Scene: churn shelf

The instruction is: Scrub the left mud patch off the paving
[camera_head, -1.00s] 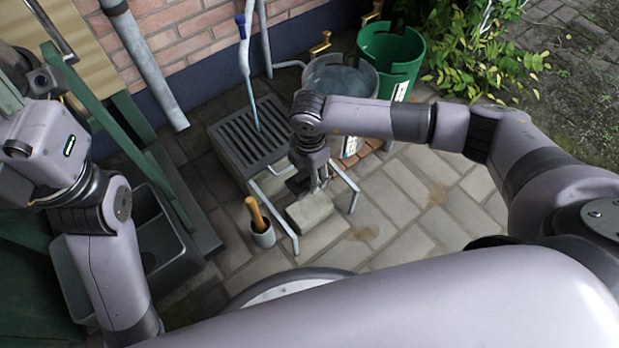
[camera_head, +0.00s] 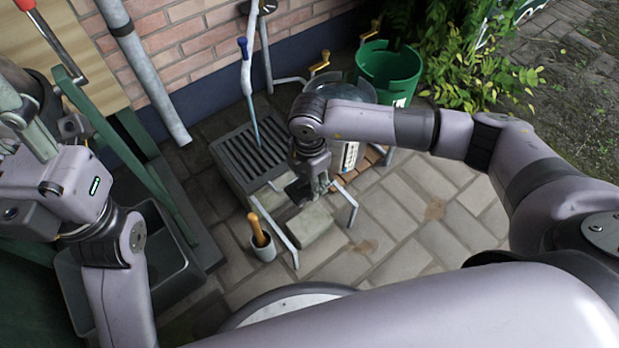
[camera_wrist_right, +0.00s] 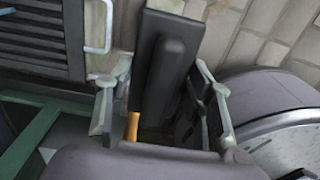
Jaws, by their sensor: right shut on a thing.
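The dark tool (camera_wrist_right: 168,70) lies between the fingers in the right wrist view. It is up and left of the left mud patch, above a pale stone block (camera_head: 312,222). Its underside is hidden. My left gripper (camera_head: 28,125) is at the far left; its fingertips are unclear and nothing certain shows in it.
A metal-barred frame flanks the block. A grey pot (camera_head: 263,247) with a wooden handle stands left of it. A drain grate (camera_head: 255,155), a glassy tub and a green bucket (camera_head: 388,75) stand behind. A dark trough (camera_head: 150,265) is at left. Paving around both patches looks clear.

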